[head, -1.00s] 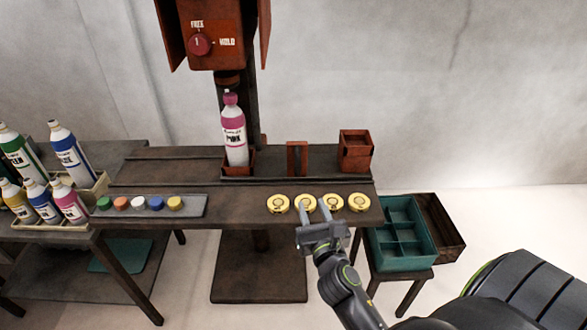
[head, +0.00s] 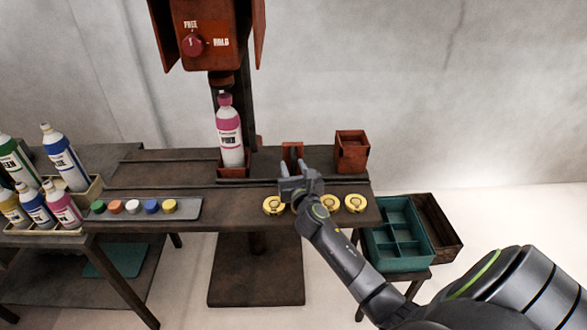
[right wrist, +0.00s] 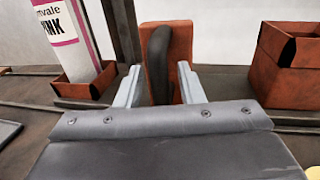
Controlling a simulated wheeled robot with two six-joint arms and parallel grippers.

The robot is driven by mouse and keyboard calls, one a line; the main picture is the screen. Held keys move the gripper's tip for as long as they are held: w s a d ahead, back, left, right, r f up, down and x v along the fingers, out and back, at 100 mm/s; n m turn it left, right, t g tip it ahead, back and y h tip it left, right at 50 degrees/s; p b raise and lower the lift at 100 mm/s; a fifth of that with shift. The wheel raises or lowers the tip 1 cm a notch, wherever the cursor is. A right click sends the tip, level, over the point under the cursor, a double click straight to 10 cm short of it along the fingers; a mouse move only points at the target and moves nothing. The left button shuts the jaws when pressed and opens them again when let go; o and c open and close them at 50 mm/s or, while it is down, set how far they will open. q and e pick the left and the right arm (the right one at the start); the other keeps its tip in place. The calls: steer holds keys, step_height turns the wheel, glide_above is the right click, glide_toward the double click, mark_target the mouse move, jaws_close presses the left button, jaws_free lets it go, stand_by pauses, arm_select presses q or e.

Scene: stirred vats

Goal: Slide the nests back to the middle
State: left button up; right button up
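The left nest (head: 233,173) holds a pink-labelled bottle (head: 229,140); this nest also shows in the right wrist view (right wrist: 86,88). The right nest (head: 352,154) is a taller box and shows at the right of the wrist view (right wrist: 285,80). My left gripper is not in view.
Yellow round pieces (head: 355,203) lie on the bench front, some behind my arm. A strip of coloured caps (head: 134,208) lies left. A red machine with a FREE/HOLD knob (head: 193,43) hangs above the bottle. A teal divided crate (head: 400,262) stands lower right.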

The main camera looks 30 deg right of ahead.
jaws_close()
stand_by(0.3)
steer(key=shift+w+a, duration=0.1)
steer(key=shift+w+a, duration=0.3)
steer(key=shift+a, duration=0.2)
steer(key=w+a+b, duration=0.1)
steer(key=w+a, duration=0.2)
steer(key=a, duration=0.1)
steer(key=w+a, duration=0.2)
steer(key=a, duration=0.3)
steer(key=w+a+b, duration=0.1)
steer(key=w+a, duration=0.2)
steer(key=a, duration=0.2)
steer(key=shift+w+b, duration=0.35)
jaws_free()
